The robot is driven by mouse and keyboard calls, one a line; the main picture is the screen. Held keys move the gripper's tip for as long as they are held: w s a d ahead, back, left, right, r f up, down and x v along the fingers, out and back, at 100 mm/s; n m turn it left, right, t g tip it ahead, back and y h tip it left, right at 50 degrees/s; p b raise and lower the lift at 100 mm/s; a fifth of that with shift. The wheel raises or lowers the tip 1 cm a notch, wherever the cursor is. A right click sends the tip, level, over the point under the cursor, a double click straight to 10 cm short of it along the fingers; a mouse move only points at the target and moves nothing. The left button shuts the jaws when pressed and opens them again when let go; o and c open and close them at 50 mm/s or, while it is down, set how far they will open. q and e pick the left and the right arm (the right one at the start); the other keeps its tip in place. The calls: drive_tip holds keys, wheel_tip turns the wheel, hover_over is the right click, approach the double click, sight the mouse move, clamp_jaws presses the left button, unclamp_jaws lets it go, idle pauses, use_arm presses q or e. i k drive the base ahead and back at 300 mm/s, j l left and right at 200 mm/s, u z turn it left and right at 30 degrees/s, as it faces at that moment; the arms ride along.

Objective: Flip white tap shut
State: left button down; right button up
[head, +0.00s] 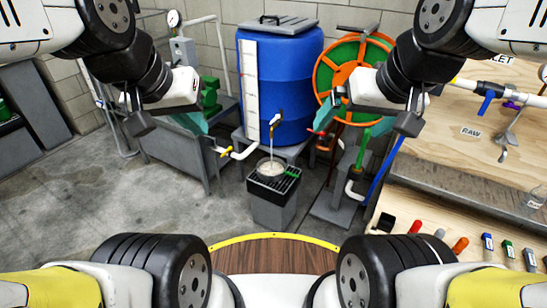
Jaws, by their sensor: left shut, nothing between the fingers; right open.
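A small tap (276,120) sits low on the front of the blue barrel (283,85). Its handle is too small for me to tell its colour or position for sure. A thin pale stream seems to fall from its spout into a round pale vessel (271,168) on a black grate. No clearly white handle stands out elsewhere. My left gripper (133,112) is shut and empty, in the air at left, well apart from the tap. My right gripper (411,114) is open and empty, in the air at right, in front of the orange and green reel.
A yellow-handled valve (222,152) on white pipe and a red-handled valve (318,132) flank the barrel. An orange and green reel (350,62) stands behind. A wooden panel with a blue-handled valve (487,102) and a workbench fill the right. Open concrete floor lies left.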

sight(275, 119)
drive_tip(key=i+l, duration=0.1)
drive_tip(key=i, duration=0.45)
drive_tip(key=i+l+u, duration=0.15)
drive_tip(key=i, duration=0.4)
drive_tip(key=i+l, duration=0.15)
drive_tip(key=i, duration=0.4)
